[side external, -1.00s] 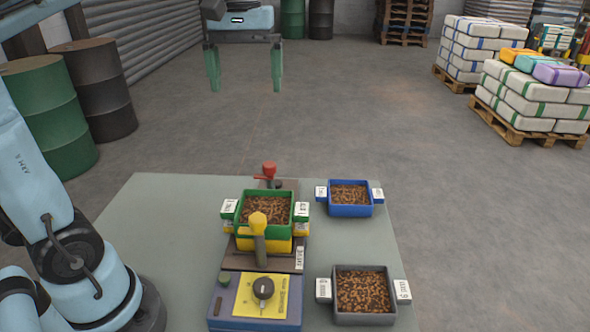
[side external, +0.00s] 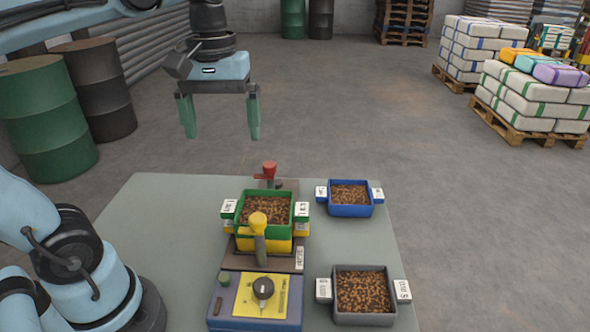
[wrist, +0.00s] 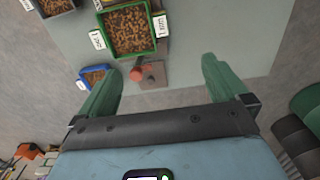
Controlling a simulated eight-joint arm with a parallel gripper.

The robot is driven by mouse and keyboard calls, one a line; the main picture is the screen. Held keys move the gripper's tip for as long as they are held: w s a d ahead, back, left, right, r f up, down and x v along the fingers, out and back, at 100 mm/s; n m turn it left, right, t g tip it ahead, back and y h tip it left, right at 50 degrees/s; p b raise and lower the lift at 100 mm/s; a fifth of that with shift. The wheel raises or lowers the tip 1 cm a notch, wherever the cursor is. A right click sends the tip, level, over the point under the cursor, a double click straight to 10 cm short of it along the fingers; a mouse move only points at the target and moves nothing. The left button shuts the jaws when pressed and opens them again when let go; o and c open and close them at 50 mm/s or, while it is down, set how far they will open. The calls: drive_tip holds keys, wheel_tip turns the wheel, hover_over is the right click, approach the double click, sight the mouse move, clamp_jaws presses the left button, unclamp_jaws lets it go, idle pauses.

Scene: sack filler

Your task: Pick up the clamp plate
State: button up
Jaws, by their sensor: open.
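My gripper (side external: 221,135) is open and empty, high above the far edge of the table. In the wrist view its green fingers frame a red-knobbed handle (wrist: 141,75) without touching it. That handle also shows in the side view (side external: 269,168), on a dark base behind the bins. A green bin (side external: 266,194) of brown pellets stands on a yellow bin (side external: 264,244) on the machine. A yellow-knobbed lever (side external: 258,220) stands in front of them. I cannot tell for sure which part is the clamp plate.
A blue bin (side external: 350,210) and a grey bin (side external: 364,318), both with pellets, stand on the table's right side. A blue control box (side external: 219,301) with a black dial is at the front. Bare table (side external: 150,235) shows at left. Drums and loaded pallets stand far off.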

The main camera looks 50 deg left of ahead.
drive_tip(key=shift+f, duration=0.15)
drive_tip(key=shift+c, duration=0.3)
drive_tip(key=c, duration=0.7)
drive_tip(key=n, duration=1.5)
hover_over(277, 181)
drive_tip(key=f, duration=1.6)
drive_tip(key=shift+w+d+f, duration=0.1)
drive_tip(key=shift+d+f, duration=0.15)
drive_tip(key=shift+f, duration=0.15)
drive_tip(key=shift+s+a+f, duration=0.1)
drive_tip(key=shift+f, duration=1.25)
drive_tip(key=shift+s+a+f, duration=0.1)
drive_tip(key=shift+f, duration=1.2)
